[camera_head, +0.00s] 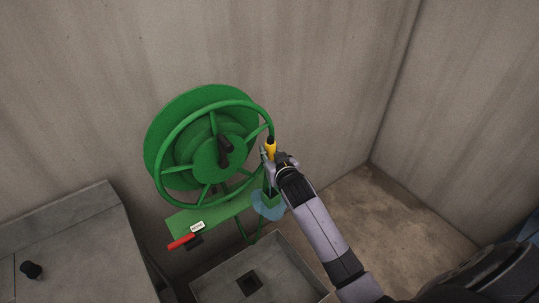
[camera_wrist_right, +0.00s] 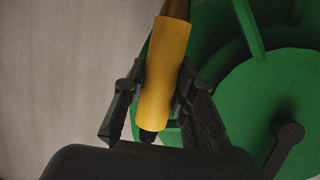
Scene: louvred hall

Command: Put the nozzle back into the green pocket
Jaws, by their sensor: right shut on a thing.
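The yellow nozzle (camera_head: 269,147) has a dark tip and is beside the right rim of the green hose reel (camera_head: 200,140). My right gripper (camera_head: 273,161) is shut on the nozzle. In the right wrist view the nozzle (camera_wrist_right: 165,75) stands nearly upright, slightly tilted, between the two dark fingers (camera_wrist_right: 160,98), with a brown piece above it. The green pocket (camera_head: 270,199) appears to be the small green holder below the gripper, at the right end of the green shelf; my arm partly hides it. The nozzle is above and apart from it. My left gripper is not in view.
A green shelf (camera_head: 210,216) under the reel bears a white label (camera_head: 197,227) and a red bar (camera_head: 181,242). A pale blue patch (camera_head: 266,211) lies around the pocket. A grey basin (camera_head: 225,283) is below, a concrete counter (camera_head: 80,245) at left. Concrete walls stand behind.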

